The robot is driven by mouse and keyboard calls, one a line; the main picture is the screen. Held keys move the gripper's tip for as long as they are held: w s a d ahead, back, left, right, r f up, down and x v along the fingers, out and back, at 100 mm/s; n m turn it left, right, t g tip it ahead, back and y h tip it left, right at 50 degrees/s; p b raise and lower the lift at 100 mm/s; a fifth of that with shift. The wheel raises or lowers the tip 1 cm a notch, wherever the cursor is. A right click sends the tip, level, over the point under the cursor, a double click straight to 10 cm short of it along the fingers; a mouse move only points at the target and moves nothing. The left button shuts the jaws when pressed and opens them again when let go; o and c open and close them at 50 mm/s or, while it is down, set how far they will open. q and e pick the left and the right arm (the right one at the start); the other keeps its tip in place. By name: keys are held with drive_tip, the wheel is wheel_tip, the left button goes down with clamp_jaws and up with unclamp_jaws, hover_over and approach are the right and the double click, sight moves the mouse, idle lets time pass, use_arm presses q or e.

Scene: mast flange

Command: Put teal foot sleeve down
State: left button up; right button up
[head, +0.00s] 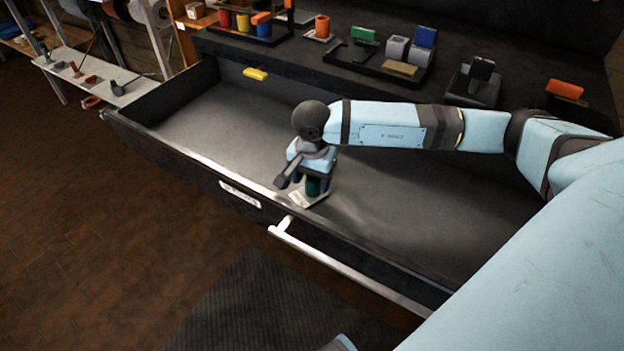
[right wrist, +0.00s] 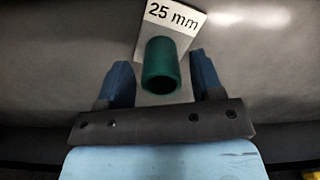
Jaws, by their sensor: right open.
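The teal foot sleeve (right wrist: 161,66) is a short hollow dark-green tube. It stands on a white label card marked "25 mm" (right wrist: 171,22) on the drawer floor. My right gripper (right wrist: 160,80) is open, with one blue finger on each side of the sleeve and a visible gap to both. In the head view my right gripper (head: 311,180) points down inside the open drawer near its front wall. The sleeve (head: 313,187) shows there partly hidden by the fingers, above the card (head: 309,199). My left gripper is not in view.
The drawer (head: 210,125) is pulled out, with a pale handle (head: 340,269) in front and a yellow piece (head: 256,73) at its back. The rest of its floor is mostly clear. Trays of coloured parts (head: 380,62) stand on the bench behind.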

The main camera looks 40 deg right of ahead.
use_arm(q)
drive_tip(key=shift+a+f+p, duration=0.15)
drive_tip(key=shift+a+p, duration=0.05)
drive_tip(key=shift+p, duration=0.55)
use_arm(e)
wheel_tip(320, 180, up, 11)
drive_tip(key=shift+r, duration=0.15)
